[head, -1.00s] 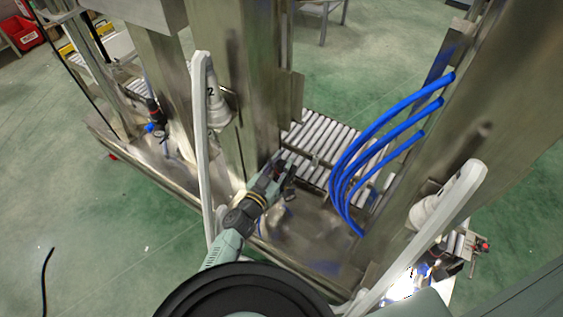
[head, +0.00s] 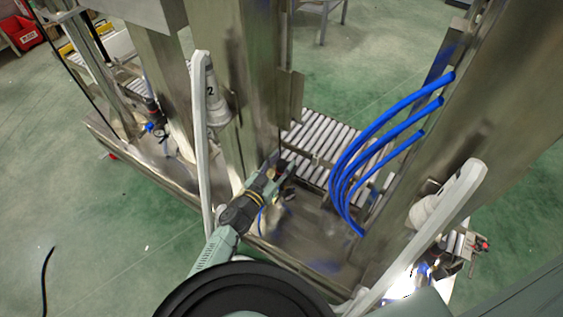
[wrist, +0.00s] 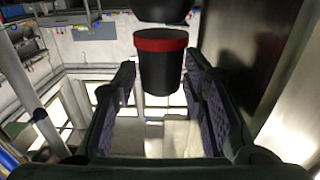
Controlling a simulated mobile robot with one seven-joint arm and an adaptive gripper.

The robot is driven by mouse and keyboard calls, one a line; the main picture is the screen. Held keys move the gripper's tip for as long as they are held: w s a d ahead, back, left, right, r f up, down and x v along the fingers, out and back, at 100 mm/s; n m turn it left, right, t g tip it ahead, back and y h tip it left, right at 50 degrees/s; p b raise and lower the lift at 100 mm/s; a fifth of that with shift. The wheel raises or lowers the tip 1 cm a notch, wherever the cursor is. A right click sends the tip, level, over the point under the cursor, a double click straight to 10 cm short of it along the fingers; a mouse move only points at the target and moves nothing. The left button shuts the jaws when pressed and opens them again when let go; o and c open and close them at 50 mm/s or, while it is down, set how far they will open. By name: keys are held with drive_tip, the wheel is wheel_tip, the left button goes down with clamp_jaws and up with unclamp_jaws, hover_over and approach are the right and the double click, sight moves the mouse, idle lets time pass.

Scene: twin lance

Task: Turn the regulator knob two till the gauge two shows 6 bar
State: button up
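A black knob with a red band (wrist: 160,70) hangs in the upper middle of the wrist view, below a larger dark body (wrist: 162,10). My gripper (wrist: 160,90) is open, with one padded finger on each side of the knob. Gaps show between the fingers and the knob, and I see no contact. In the head view my gripper (head: 284,168) is by the foot of the middle metal column, and the knob cannot be made out there. No readable gauge face shows, so the pressure cannot be told.
A similar regulator with a blue fitting (head: 153,115) is at the left. Blue hoses (head: 345,175) curve down at the right. Metal columns (head: 247,90) and a roller conveyor (head: 320,135) surround the arm. A white lamp arm (head: 203,140) stands close to its left.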

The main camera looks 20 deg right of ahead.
drive_tip(key=shift+o, duration=0.6)
drive_tip(key=shift+w+a+t, duration=0.1)
drive_tip(key=shift+t, duration=0.2)
drive_tip(key=shift+r+n+y, duration=0.1)
drive_tip(key=shift+n+y, duration=0.3)
drive_tip(key=shift+n+t+y+b, duration=0.65)
drive_tip(key=shift+n+t+y, duration=0.95)
drive_tip(key=shift+t+y, duration=0.25)
drive_tip(key=shift+a+f+n+t+y+b, duration=0.1)
drive_tip(key=shift+f+n+t+y+b, duration=0.1)
drive_tip(key=shift+n+t+y+b, duration=1)
